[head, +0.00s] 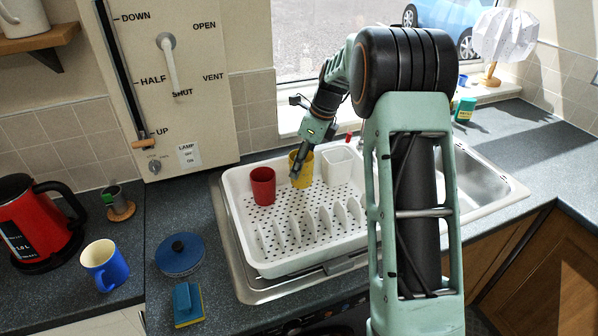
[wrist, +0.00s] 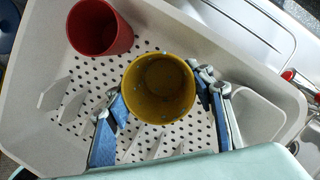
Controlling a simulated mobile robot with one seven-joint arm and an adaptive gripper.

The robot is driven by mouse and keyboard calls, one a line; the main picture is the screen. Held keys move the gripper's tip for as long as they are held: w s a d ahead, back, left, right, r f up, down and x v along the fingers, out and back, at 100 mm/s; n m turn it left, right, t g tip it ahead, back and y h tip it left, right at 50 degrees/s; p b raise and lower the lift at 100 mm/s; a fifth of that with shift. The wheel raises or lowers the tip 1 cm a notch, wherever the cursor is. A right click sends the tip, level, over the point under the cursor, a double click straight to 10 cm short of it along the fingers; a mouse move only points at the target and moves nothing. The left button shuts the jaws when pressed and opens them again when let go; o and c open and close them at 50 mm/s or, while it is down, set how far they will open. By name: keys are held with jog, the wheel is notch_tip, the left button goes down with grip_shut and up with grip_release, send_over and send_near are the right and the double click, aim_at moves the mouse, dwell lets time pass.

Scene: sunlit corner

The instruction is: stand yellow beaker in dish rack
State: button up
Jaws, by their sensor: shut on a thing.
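The yellow beaker (head: 307,168) is upright at the back of the white dish rack (head: 240,215), between a red beaker and a white caddy. In the wrist view I look down into the open mouth of the yellow beaker (wrist: 160,88). My gripper (head: 297,176) is shut on it, and in the wrist view one blue-grey finger of my gripper (wrist: 165,105) lies against each side. The beaker's base is hidden from the wrist view, so I cannot tell whether it touches the rack floor.
A red beaker (head: 263,186) stands in the rack just left, also in the wrist view (wrist: 98,28). A white caddy (head: 336,165) is close on the right. White plate dividers (head: 310,222) stand in front.

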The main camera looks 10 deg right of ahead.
jog(key=shift+w+a+f, duration=0.25)
jog(key=shift+w+f, duration=0.05)
jog(key=shift+f, duration=0.2)
jog(key=shift+f+p, duration=0.45)
jog(key=shift+f, duration=1.1)
jog(key=o, duration=1.3)
jog(key=shift+f, duration=0.15)
jog(key=shift+c, duration=0.2)
jog(key=b+v, duration=0.1)
jog(key=v, duration=1.1)
jog(key=shift+r, duration=0.2)
